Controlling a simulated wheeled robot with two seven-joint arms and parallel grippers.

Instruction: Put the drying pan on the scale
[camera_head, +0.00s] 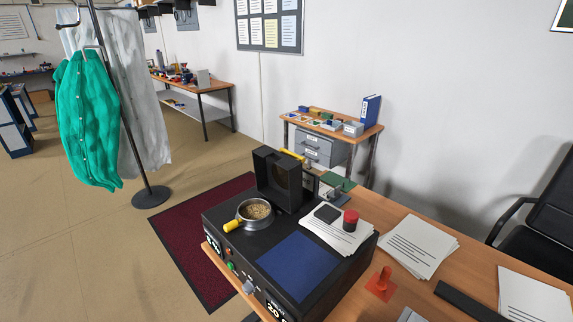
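The drying pan (243,223) is a round, shallow metal pan with a short yellow handle (232,225) pointing to the left. It holds beige granular material (258,210). It sits on the left part of a black bench unit (232,246), in front of an upright black box (266,178). The unit has a blue square pad (298,265) on top and number displays and knobs on its front. I cannot tell which part is the scale. Neither of my grippers is in view.
Paper sheets (325,236) with a black block and a red-topped black item lie on the unit's right. The wooden desk (455,272) holds more papers, an orange stamp-like object (381,284) and a black bar (468,301). A clothes rack (150,196) stands at the left.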

